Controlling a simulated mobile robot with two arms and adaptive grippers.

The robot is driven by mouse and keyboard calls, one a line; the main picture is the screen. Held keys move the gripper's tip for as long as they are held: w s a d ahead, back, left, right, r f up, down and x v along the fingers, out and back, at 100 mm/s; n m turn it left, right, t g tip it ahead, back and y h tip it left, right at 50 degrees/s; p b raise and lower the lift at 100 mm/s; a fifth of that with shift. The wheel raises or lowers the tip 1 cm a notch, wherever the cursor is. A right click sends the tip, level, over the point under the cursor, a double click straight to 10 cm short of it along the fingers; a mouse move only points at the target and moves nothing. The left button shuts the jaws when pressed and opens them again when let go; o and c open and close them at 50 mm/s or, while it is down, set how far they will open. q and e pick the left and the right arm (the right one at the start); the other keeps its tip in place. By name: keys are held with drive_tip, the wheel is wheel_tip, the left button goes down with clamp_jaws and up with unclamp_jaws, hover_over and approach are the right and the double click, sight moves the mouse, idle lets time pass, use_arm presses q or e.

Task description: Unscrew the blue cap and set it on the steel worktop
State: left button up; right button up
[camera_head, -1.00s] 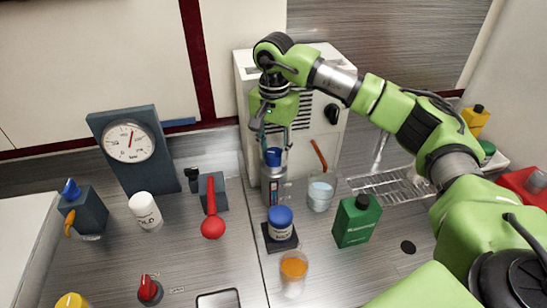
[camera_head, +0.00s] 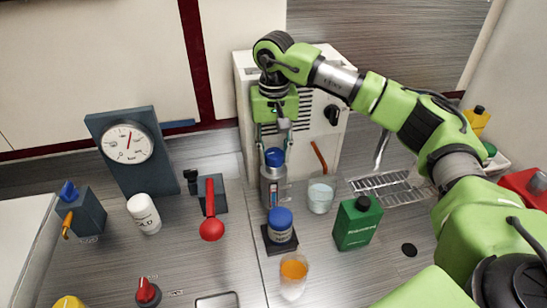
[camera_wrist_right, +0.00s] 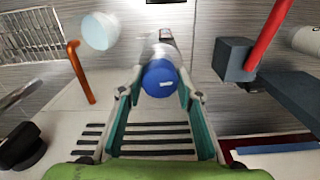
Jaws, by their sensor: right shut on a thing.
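A grey bottle (camera_head: 273,190) stands upright on the steel worktop (camera_head: 215,262), in front of the white machine. Its blue cap (camera_head: 274,157) is at the top of the bottle. In the right wrist view the blue cap (camera_wrist_right: 160,78) shows between the fingertips. My right gripper (camera_head: 273,150) points down from above and is shut on the blue cap. I cannot tell whether the cap is still threaded on the bottle. My left gripper is not in view.
A beaker (camera_head: 320,195) and green bottle (camera_head: 357,224) are to the right. A red-handled lever (camera_head: 211,212) is left. Bare worktop lies between lever and jar.

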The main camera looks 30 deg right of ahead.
sight(273, 153)
drive_tip(key=shift+r+p, duration=1.4)
drive_tip(key=shift+r, duration=1)
drive_tip(key=shift+a+f, duration=0.1)
